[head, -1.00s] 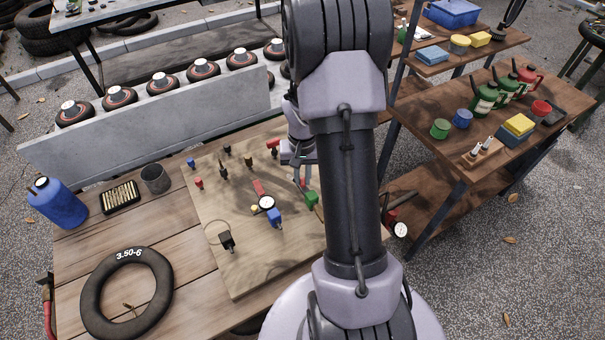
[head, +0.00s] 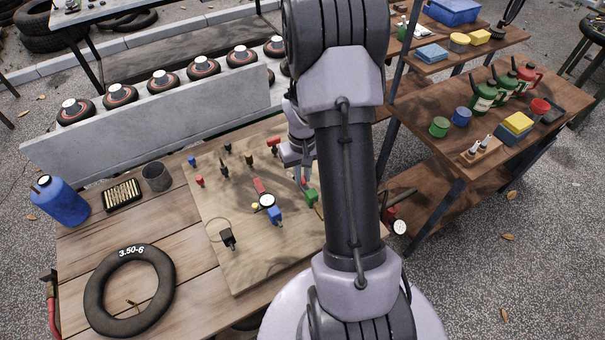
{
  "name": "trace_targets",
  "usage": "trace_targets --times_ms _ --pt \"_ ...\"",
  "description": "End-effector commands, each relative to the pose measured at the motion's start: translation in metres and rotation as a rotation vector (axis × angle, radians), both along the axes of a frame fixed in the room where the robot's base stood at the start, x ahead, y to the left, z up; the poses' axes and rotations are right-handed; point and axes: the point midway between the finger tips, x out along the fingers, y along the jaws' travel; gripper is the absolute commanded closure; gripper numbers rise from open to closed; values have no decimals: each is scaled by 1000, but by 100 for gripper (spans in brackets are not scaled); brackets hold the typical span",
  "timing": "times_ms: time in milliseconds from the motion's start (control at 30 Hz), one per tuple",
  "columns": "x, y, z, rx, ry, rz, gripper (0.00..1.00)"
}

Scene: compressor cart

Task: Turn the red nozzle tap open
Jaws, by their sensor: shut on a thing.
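My gripper (head: 302,178) points down at the right part of the wooden board (head: 215,255), left of my arm. Its fingers are shut on a small red piece, which appears to be the red nozzle tap (head: 304,183). Only a little red shows at the fingertips, so the tap's angle cannot be told. A green fitting (head: 312,195) sits just in front of the fingertips. The forearm hides the board's right edge.
The board also carries a blue fitting (head: 275,215), a white round gauge (head: 267,200), a red-handled piece (head: 273,143) and a black fitting (head: 227,238).

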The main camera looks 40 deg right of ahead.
Motion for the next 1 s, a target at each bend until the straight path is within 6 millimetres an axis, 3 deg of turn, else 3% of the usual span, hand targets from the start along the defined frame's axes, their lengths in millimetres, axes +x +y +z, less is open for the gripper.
trace_targets --times_ms 100,133,233,600,767,1000 --pt "0 0 0 0 -1 0 100" --pt "0 0 0 0 -1 0 84" --pt "0 0 0 0 -1 -1 65" --pt "0 0 6 0 -1 -1 64" --pt "1 -1 45 -2 -4 -2 64" --pt "1 -1 126 -2 -3 -1 64"
